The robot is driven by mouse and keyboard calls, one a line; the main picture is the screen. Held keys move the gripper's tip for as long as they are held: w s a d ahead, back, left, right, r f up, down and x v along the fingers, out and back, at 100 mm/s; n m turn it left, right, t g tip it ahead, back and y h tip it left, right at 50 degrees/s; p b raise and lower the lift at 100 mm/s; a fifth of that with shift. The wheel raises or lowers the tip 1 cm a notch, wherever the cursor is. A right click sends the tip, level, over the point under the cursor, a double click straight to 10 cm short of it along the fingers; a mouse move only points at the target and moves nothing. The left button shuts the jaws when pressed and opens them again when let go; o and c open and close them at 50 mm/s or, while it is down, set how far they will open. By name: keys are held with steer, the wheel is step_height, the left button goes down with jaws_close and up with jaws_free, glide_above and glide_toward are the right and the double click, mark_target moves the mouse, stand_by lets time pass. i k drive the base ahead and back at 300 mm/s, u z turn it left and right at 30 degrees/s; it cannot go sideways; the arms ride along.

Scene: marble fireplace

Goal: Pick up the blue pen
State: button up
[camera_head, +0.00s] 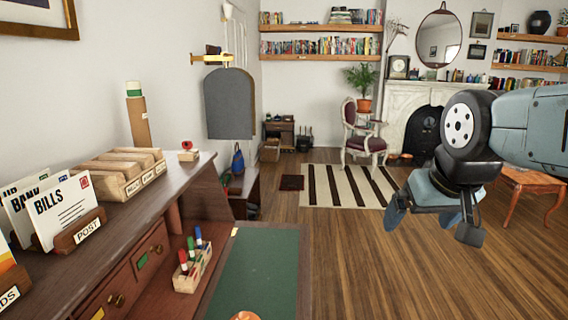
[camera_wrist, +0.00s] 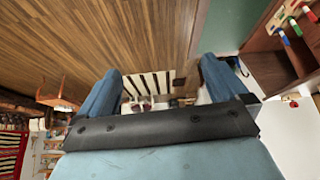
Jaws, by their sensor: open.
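The blue pen (camera_head: 198,236) stands upright in a small light holder (camera_head: 187,282) on the desk in the head view, behind a green pen (camera_head: 191,246) and a red pen (camera_head: 183,262). The blue pen also shows at the top right of the wrist view (camera_wrist: 284,38). My gripper (camera_head: 432,214) is open and empty, in the air over the floor, well to the right of the desk and apart from the pens. Its two fingers (camera_wrist: 161,72) are spread in the wrist view. The lower part of the blue pen is hidden in the holder.
The desk has a green writing surface (camera_head: 255,270), drawers (camera_head: 150,250) and an upper shelf. The shelf carries a letter rack (camera_head: 88,228) and a wooden card box (camera_head: 118,178). A small orange object (camera_head: 245,316) lies at the front. An orange table (camera_head: 530,181) stands right of my gripper.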

mark_target(198, 235)
steer(key=z, duration=0.35)
steer(key=i, duration=1.05)
steer(key=u, duration=1.4)
steer(key=k, duration=0.9)
steer(key=u, duration=0.15)
steer(key=i, duration=0.5)
